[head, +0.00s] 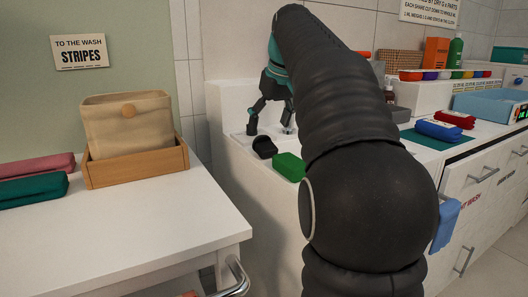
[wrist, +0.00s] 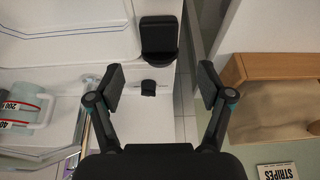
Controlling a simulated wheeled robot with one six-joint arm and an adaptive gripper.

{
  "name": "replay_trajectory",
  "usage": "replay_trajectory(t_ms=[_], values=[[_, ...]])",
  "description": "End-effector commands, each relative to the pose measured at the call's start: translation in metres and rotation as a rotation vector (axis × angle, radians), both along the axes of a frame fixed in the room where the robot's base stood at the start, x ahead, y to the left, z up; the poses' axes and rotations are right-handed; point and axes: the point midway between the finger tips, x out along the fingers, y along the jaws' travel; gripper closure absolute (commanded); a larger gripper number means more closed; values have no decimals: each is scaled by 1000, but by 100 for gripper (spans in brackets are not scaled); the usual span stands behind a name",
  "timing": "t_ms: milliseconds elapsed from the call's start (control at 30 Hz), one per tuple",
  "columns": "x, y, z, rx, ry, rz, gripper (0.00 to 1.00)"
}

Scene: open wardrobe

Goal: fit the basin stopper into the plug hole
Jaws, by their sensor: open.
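A black piece with a rounded end, apparently the basin stopper (head: 264,148), lies on the white counter's left edge in the head view. It looks like the black piece (wrist: 160,38) at the top of the wrist view, beyond my fingertips. My gripper (head: 270,128) points down over the basin area behind it. In the wrist view its two fingers (wrist: 160,88) are apart, with nothing held. A smaller dark part (wrist: 148,88) shows between them; I cannot tell what it is. The white basin (wrist: 65,20) shows at upper left there. I cannot make out the plug hole.
A green block (head: 289,166) sits right of the black piece. A wooden box (head: 140,166) with a cloth pouch stands on the left table, across a gap. A jug (wrist: 28,105) and a chrome part (wrist: 104,125) are near the gripper. My arm hides much of the counter.

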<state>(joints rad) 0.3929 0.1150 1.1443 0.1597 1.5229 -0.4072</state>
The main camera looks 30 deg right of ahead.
Motion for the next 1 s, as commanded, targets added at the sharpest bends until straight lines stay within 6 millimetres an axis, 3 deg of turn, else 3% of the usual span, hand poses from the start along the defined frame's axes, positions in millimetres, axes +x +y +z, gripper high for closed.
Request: replay_trajectory(t_ms=[333,600,933,967,1000], values=[[9,0,-27,1,1,-2,21],[19,0,-61,0,1,-1,21],[23,0,-67,-1,0,-1,21],[23,0,-67,-1,0,-1,23],[23,0,-67,-1,0,-1,33]])
